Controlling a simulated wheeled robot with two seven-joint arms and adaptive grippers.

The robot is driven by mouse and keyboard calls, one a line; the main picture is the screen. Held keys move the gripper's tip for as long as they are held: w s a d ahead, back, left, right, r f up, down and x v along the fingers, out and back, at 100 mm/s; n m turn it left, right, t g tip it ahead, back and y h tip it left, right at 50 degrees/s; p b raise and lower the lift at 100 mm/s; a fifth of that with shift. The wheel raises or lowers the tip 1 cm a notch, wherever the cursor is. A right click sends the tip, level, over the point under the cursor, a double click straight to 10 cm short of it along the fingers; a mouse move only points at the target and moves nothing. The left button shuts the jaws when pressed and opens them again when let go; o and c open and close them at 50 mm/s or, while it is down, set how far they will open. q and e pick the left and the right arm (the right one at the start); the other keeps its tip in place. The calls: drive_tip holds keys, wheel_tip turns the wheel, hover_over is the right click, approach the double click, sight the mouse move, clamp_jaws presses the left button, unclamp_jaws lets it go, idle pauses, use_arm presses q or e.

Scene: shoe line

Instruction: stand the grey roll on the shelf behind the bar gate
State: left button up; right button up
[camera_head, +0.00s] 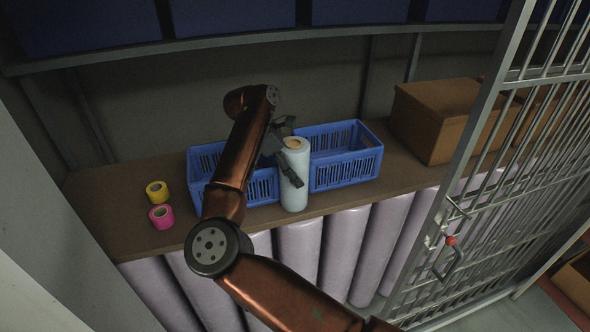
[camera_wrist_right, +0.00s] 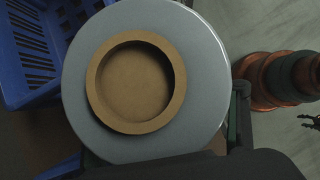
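The grey roll (camera_head: 294,190) stands upright at the front edge of the shelf (camera_head: 110,205), in front of the blue crates. Its round end with a brown core (camera_wrist_right: 178,85) fills the middle of the right wrist view. My right gripper (camera_head: 287,152) is at the upper part of the roll, one finger across its near side and the other behind it. The roll hides part of the fingers, so I cannot tell whether they press on it. The bar gate (camera_head: 449,240) is at the right, with a red-knobbed latch. My left gripper is not in view.
Two blue crates (camera_head: 345,172) stand behind the roll. A cardboard box (camera_head: 437,125) is to their right. A yellow tape roll (camera_head: 157,192) and a pink one (camera_head: 162,217) lie at the left. Several pale rolls (camera_head: 345,245) stand below the shelf. Bare shelf shows around the tapes.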

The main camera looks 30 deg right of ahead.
sight(296, 149)
drive_tip(key=o, duration=0.4)
drive_tip(key=shift+c, duration=0.2)
drive_tip(key=shift+r, duration=0.1)
drive_tip(key=v, duration=1.2)
